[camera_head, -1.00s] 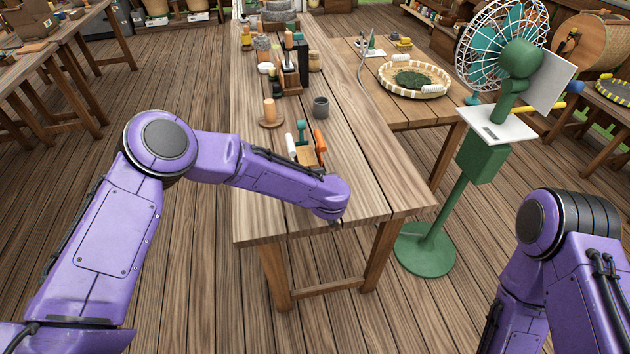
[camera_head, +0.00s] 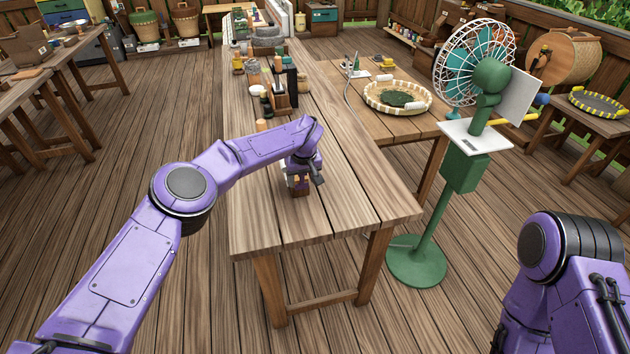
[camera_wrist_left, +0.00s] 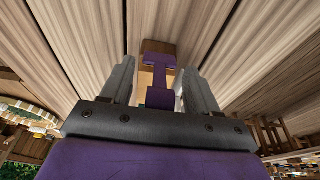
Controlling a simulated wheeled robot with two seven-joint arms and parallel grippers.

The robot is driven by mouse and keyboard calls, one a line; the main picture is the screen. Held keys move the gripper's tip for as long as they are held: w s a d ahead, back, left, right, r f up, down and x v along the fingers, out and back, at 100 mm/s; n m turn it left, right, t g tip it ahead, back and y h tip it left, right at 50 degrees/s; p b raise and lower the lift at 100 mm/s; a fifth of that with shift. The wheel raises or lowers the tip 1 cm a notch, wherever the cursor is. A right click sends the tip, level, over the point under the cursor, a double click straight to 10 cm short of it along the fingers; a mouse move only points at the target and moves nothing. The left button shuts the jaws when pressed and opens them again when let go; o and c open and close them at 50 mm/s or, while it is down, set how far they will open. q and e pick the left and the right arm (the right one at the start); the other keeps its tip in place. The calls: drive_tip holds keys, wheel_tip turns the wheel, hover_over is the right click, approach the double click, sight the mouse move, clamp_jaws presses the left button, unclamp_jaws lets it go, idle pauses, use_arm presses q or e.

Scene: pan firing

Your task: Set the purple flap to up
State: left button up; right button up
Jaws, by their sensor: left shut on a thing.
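The purple flap (camera_wrist_left: 158,68) shows in the left wrist view, wide at both ends with a narrow middle, in front of a small brown wooden block (camera_wrist_left: 158,47). My left gripper (camera_wrist_left: 160,88) has a finger on each side of the flap's near end and is shut on it. In the head view my left gripper (camera_head: 300,180) points down at the small wooden block (camera_head: 300,191) on the long table (camera_head: 325,215). The flap is hidden there by my gripper, so its exact tilt cannot be told. My right gripper is out of view.
A wooden cup stand and bottles (camera_head: 278,92) stand farther back on the long table. A green fan (camera_head: 480,85) on a stand is to the right, beside a side table with a round basket (camera_head: 398,98). The table's front part is clear.

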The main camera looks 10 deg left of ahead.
use_arm(q)
drive_tip(key=shift+f, duration=0.1)
idle(0.4)
drive_tip(key=o, duration=1.4)
drive_tip(key=b+v, duration=0.2)
drive_tip(key=v, duration=0.8)
drive_tip(key=shift+r+b, duration=0.3)
drive_tip(key=shift+b, duration=0.05)
